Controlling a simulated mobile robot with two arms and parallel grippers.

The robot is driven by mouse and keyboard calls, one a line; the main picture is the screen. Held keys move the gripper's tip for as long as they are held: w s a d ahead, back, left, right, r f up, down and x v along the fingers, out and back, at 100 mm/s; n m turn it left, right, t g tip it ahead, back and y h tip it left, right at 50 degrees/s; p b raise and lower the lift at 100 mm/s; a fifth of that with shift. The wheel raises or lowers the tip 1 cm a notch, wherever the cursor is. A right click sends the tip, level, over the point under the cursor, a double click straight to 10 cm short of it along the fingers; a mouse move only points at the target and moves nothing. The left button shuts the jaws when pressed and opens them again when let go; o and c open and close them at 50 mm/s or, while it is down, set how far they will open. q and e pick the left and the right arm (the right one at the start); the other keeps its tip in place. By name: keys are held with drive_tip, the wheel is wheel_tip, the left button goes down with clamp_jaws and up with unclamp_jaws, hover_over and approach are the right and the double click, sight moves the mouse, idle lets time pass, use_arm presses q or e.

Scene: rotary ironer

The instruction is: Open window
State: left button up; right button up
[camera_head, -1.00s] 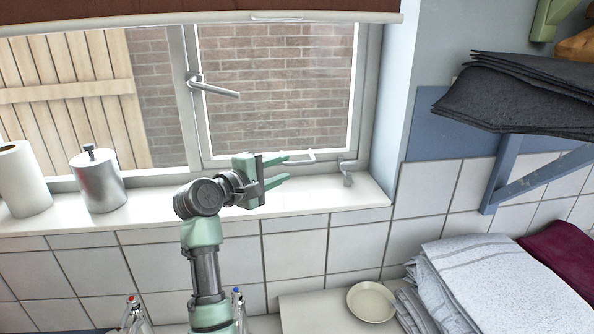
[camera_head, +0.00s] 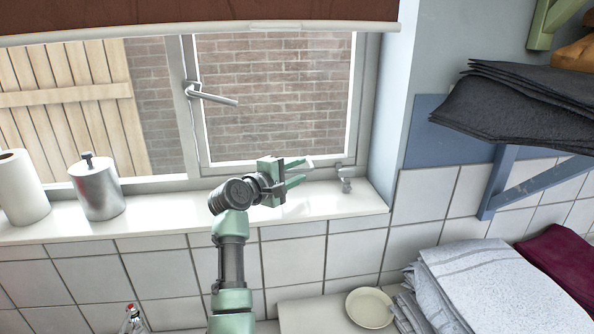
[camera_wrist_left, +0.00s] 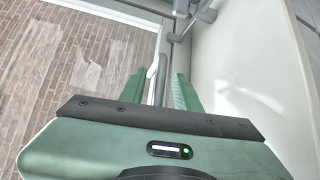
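The window (camera_head: 275,95) has a pale frame and looks shut, with brick wall behind the glass. Its grey lever handle (camera_head: 215,97) sticks out to the right from the left side of the right-hand sash. A white stay bar (camera_head: 322,159) lies along the sash bottom, by a small metal fitting (camera_head: 345,177) on the frame. My left gripper (camera_head: 308,172) is open at the sash bottom. In the left wrist view the stay bar (camera_wrist_left: 153,78) shows between the spread green fingers (camera_wrist_left: 158,88); contact cannot be told. My right gripper is not in view.
A paper roll (camera_head: 20,188) and a metal canister (camera_head: 97,190) stand on the left of the sill (camera_head: 160,212). A blue bracket shelf with dark cloths (camera_head: 520,105) juts out at the right. Below are folded towels (camera_head: 485,285) and a plate (camera_head: 370,307).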

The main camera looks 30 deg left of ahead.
use_arm(q)
clamp_jaws()
idle(1.3)
